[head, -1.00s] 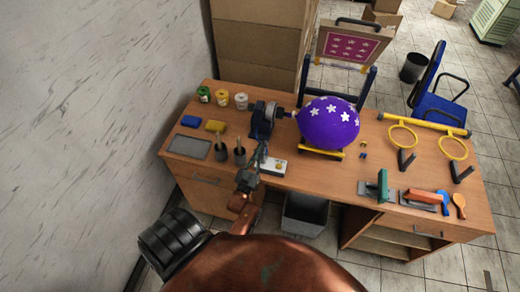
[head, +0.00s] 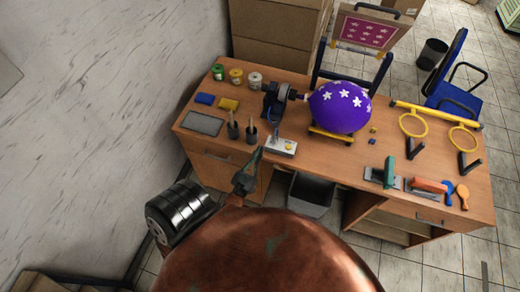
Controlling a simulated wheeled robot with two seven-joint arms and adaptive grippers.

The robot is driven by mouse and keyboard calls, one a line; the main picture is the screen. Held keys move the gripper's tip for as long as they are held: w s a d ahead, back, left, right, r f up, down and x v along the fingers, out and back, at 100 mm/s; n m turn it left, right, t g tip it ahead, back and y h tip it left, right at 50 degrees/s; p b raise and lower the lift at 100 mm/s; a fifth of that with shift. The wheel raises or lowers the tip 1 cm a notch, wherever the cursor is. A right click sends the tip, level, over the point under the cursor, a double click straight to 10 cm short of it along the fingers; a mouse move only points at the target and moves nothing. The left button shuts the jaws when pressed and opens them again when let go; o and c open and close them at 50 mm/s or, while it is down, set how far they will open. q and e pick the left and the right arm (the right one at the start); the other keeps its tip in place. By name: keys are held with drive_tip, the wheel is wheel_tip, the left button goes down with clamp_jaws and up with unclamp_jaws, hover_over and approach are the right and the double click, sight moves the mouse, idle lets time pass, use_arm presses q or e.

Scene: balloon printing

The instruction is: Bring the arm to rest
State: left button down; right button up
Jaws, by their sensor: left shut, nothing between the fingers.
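My left gripper (head: 250,169) is shut and empty in the head view. It is in front of the table's near edge, pointing up toward the white control box (head: 281,146) and apart from it. The purple balloon (head: 340,107) with white stars sits on a yellow cradle, its neck toward the dark inflating device (head: 277,100) on the wooden table (head: 330,164). My right gripper is not in view.
Two dark cups with tools (head: 251,135) stand left of the control box. A grey bin (head: 311,195) is under the table. A wall (head: 90,110) stands to the left.

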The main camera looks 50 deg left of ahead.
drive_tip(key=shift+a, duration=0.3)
